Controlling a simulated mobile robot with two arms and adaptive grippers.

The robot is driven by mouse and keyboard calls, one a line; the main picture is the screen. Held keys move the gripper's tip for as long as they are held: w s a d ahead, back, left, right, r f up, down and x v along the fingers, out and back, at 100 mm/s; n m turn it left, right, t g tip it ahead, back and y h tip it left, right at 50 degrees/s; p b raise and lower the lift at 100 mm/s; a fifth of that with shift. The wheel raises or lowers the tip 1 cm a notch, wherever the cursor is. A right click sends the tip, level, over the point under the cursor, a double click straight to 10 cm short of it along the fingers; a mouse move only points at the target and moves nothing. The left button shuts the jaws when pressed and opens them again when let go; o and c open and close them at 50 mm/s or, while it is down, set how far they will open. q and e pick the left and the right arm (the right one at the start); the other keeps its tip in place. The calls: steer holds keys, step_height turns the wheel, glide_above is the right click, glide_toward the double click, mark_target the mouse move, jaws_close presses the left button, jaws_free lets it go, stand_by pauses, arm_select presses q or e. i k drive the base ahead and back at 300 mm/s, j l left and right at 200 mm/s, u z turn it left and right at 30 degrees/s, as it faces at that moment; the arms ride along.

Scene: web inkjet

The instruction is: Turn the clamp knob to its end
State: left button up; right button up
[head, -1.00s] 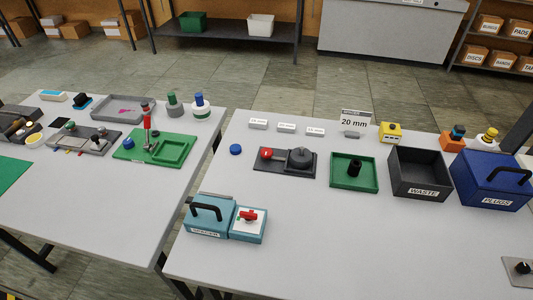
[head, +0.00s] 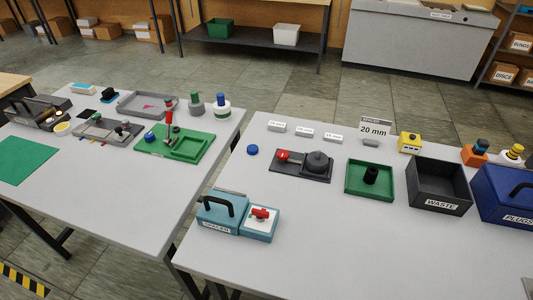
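A dark plate (head: 290,171) lies on the right table with a red round knob (head: 283,156) at its left and a grey round cylinder (head: 317,161) at its right. A teal box labelled SPACER (head: 217,214) stands near the table's front left, joined to a teal block with a white top and a red handle-like knob (head: 261,213). I cannot tell for sure which red knob is the clamp knob. Neither of my grippers is in view.
A blue cap (head: 252,150) lies left of the dark plate. A green tray (head: 369,194), a black WASTE bin (head: 439,205) and a blue PLUGS box (head: 505,212) stand to the right. The left table holds a green fixture (head: 202,148). A gap separates the tables.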

mark_target(282, 154)
steer(key=k+l+u, duration=0.1)
steer(key=u, duration=0.25)
steer(key=k+l+u, duration=0.1)
steer(key=u, duration=0.25)
steer(key=k+u, duration=0.2)
steer(key=u, duration=0.15)
